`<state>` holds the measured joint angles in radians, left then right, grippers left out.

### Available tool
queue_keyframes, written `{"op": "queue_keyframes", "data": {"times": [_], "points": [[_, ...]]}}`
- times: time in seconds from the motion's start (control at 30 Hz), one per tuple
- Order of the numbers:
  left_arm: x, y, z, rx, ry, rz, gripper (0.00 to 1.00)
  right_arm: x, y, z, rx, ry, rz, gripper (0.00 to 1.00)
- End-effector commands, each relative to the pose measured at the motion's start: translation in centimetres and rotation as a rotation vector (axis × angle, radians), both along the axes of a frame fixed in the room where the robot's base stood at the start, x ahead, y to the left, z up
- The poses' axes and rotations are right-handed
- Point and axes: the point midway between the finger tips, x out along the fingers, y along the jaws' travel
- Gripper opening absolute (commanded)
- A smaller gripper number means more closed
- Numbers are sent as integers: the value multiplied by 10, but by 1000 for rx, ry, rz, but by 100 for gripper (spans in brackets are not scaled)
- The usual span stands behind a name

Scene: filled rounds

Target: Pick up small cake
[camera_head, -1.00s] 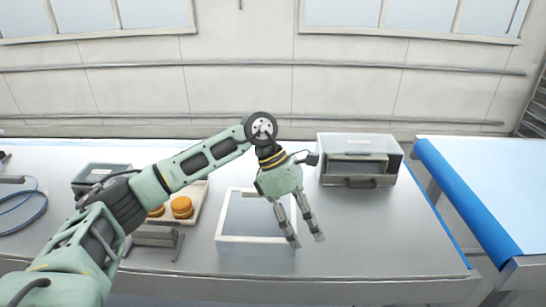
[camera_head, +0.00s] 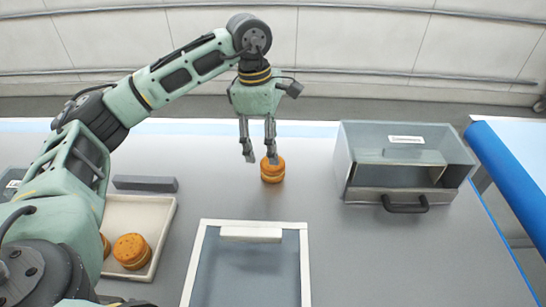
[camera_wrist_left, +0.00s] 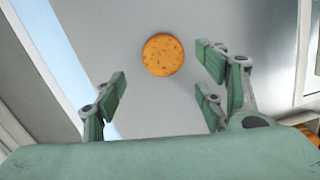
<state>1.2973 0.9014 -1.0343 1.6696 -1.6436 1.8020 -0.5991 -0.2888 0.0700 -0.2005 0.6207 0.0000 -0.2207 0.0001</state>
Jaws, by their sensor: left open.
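A small round orange-brown cake (camera_head: 272,170), which looks like stacked layers, stands on the grey table. Its round top (camera_wrist_left: 162,55) also shows in the left wrist view, ahead of and between the spread fingers. My left gripper (camera_head: 260,158) is open and points down, just above and slightly left of this cake in the head view, with one finger overlapping its edge. In the left wrist view the open fingers (camera_wrist_left: 163,82) hold nothing. A similar cake (camera_head: 131,251) sits in a shallow cream tray (camera_head: 152,215), with another partly hidden by my arm. My right gripper is not in view.
A grey box with a dark handle (camera_head: 405,204) stands to the right of the cake. A white-framed panel or tray (camera_head: 303,260) lies in front. A grey bar (camera_head: 145,184) lies behind the cream tray. The table around the cake is clear.

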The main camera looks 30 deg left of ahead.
Motion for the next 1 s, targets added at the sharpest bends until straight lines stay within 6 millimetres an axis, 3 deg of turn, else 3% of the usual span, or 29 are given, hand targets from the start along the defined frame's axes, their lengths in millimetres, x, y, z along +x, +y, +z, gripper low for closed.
{"op": "queue_keyframes", "data": {"times": [0.2,0.43,0.57,0.87,1.0], "points": [[0,-3,-22,2,5,0,65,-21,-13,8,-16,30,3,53],[4,-12,-52,2,6,-1,65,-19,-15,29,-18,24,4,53],[5,-13,-69,1,3,1,65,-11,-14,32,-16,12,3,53],[6,-14,-74,1,0,0,64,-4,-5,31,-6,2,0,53],[6,-14,-74,0,0,0,52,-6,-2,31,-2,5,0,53]]}}
